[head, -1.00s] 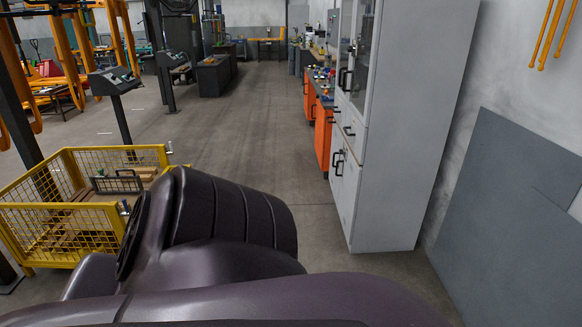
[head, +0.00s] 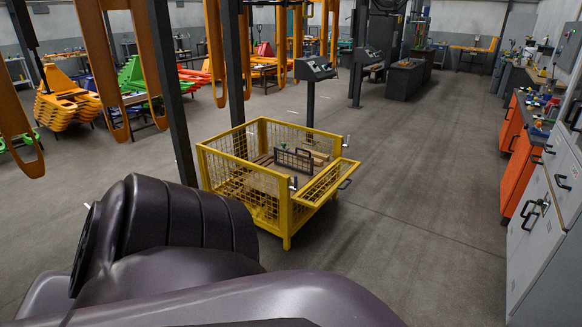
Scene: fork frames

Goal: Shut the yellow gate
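A yellow mesh crate (head: 262,203) stands on the floor in the middle of the head view. Its yellow gate (head: 327,184) is on the right side, swung down and outward, with its free edge away from the crate. Latches with pale ends stand at the two corner posts of the gate opening. A dark framed item and light wooden pieces lie inside. My dark purple arm fills the lower left. Neither gripper is in view.
Black posts (head: 172,95) and a control stand (head: 312,72) rise near the crate. Orange hanging forks (head: 108,60) are at upper left. A grey cabinet (head: 540,225) and orange cabinets (head: 522,165) line the right. The floor between crate and cabinets is clear.

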